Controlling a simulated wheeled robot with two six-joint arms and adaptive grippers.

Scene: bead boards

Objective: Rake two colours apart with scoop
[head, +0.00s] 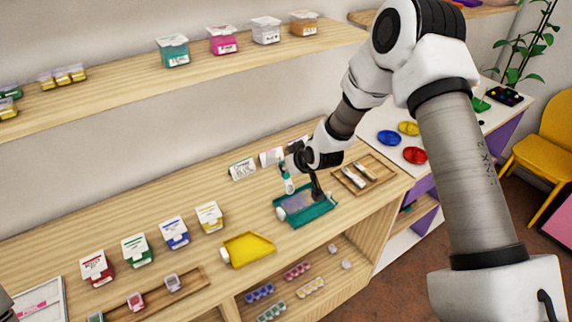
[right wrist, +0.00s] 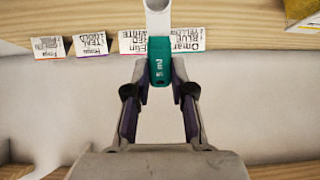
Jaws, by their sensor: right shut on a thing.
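My right gripper (head: 299,172) is over the back of a teal tray (head: 325,210) on the wooden counter. In the right wrist view it is shut on the teal handle of a scoop (right wrist: 160,72), marked "5 mL", with a white end (right wrist: 158,18) pointing away. In the head view the scoop (head: 289,185) hangs at the tray's back edge; I cannot tell if it touches. The tray holds a purplish-grey patch (head: 298,202), too small to sort by colour. A yellow tray (head: 247,249) lies to the left and looks empty. My left gripper is out of view.
White-fronted boxes (head: 174,233) stand along the counter at left. Small label cards (head: 242,169) stand behind the teal tray. A wooden tray with scoops (head: 364,173) lies to its right. A shelf with tubs (head: 222,40) runs above. Bead strips (head: 297,270) sit on the lower shelf.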

